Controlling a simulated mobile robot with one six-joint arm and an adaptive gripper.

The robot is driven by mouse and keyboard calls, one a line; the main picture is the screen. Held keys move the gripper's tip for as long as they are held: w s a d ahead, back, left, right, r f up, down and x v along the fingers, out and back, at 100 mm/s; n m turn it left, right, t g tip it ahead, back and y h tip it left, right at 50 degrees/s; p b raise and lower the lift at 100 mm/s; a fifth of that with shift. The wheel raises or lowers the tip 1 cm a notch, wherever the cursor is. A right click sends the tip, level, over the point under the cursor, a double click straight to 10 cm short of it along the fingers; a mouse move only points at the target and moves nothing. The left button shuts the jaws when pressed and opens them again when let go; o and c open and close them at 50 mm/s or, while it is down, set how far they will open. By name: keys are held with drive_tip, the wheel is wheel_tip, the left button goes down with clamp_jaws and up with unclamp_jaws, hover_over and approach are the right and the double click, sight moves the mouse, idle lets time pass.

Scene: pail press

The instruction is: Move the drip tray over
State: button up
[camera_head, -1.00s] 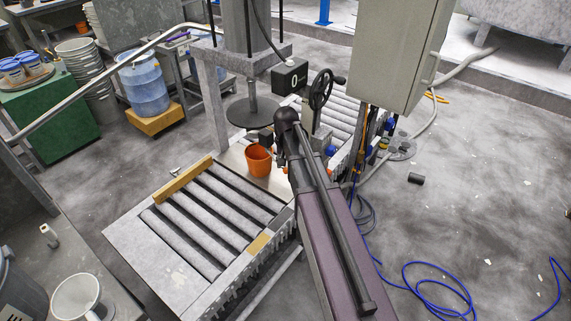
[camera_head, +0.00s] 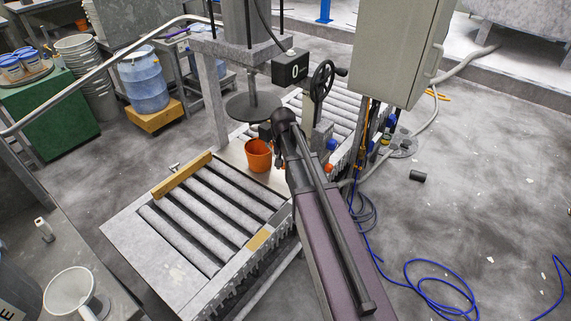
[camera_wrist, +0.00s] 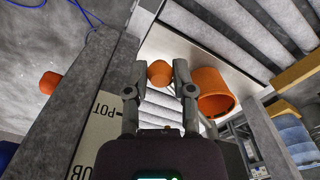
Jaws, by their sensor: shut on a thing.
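The drip tray appears to be the pale flat plate (camera_wrist: 205,52) beside the rollers in the wrist view. It also shows in the head view (camera_head: 236,156), partly hidden by my arm. An orange pot (camera_head: 258,155) stands upright on it, and shows right of my fingers in the wrist view (camera_wrist: 215,92). My gripper (camera_wrist: 159,80) is shut on a small orange knob (camera_wrist: 160,71) at the plate's near edge. I cannot tell how the knob joins the plate.
A roller conveyor (camera_head: 205,205) with a wooden strip (camera_head: 182,175) lies front left of the plate. The press's round plate (camera_head: 253,107) hangs behind the pot. A handwheel (camera_head: 322,86) and grey cabinet (camera_head: 385,50) stand right. Blue hose (camera_head: 435,285) lies on the floor.

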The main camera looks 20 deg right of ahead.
drive_tip(key=shift+s+a, duration=0.1)
drive_tip(key=shift+a, duration=1.25)
drive_tip(key=shift+a, duration=0.15)
drive_tip(key=shift+w+a, duration=0.15)
drive_tip(key=shift+a, duration=0.75)
drive_tip(key=shift+w+a, duration=0.15)
drive_tip(key=shift+a, duration=0.75)
drive_tip(key=shift+w+a, duration=0.5)
drive_tip(key=shift+a, duration=0.4)
drive_tip(key=shift+w+a, duration=0.4)
drive_tip(key=shift+a, duration=0.4)
